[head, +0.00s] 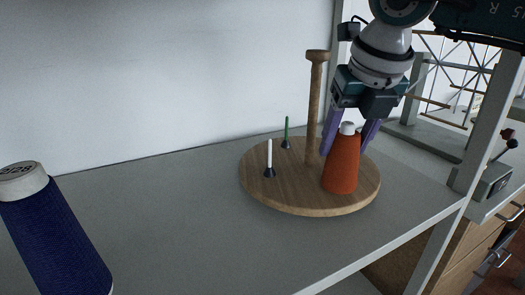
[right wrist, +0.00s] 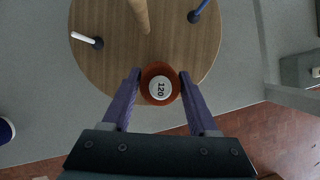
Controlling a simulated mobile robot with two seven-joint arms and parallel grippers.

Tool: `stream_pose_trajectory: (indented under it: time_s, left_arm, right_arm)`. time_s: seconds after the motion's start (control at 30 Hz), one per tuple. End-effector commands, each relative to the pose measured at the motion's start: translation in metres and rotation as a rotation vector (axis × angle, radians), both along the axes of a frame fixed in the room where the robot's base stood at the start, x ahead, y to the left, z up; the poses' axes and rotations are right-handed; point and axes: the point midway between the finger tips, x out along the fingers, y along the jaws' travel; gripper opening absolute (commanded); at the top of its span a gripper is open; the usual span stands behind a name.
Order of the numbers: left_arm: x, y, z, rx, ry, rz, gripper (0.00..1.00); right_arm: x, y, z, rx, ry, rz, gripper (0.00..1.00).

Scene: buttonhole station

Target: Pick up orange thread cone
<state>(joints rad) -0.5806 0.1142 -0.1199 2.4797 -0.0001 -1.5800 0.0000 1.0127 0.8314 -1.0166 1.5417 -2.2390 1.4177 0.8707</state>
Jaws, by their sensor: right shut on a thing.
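The orange thread cone (head: 342,170) is upright at the right front of the round wooden board (head: 275,195). Its pale top with the number 120 shows in the right wrist view (right wrist: 160,87). My right gripper (head: 349,138) comes from above, with one purple finger on each side of the cone's upper part, shut on it. In the right wrist view the fingertips (right wrist: 159,82) flank the cone. The cone's base is at the board; I cannot tell whether it touches. My left gripper is not in view.
A tall wooden post (head: 314,100) rises from the board close behind the cone. A white peg (head: 269,155) and a green peg (head: 287,130) stand to its left. A blue peg (right wrist: 203,6) shows in the right wrist view. A navy cone (head: 55,240) stands front left. A grey upright (head: 490,120) is at right.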

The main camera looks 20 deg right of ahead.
Motion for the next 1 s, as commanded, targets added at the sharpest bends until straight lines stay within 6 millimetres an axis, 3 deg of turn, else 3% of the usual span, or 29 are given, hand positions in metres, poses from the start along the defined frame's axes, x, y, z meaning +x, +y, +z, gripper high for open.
stream_pose_trajectory:
  time_s: [0.07, 0.47, 0.77, 1.0]
  left_arm:
    - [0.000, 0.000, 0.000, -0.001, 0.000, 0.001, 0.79]
    - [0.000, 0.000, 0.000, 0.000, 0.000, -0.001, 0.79]
    - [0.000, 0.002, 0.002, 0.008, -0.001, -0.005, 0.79]
    - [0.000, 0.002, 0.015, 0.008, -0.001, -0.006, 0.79]
  right_arm:
    - [0.000, 0.000, 0.000, 0.000, 0.000, 0.000, 0.44]
    - [0.000, 0.000, 0.000, 0.000, 0.000, 0.000, 0.00]
    - [0.000, -0.001, 0.003, 0.000, -0.001, -0.001, 0.00]
    - [0.002, -0.010, 0.024, -0.001, -0.001, -0.001, 0.00]
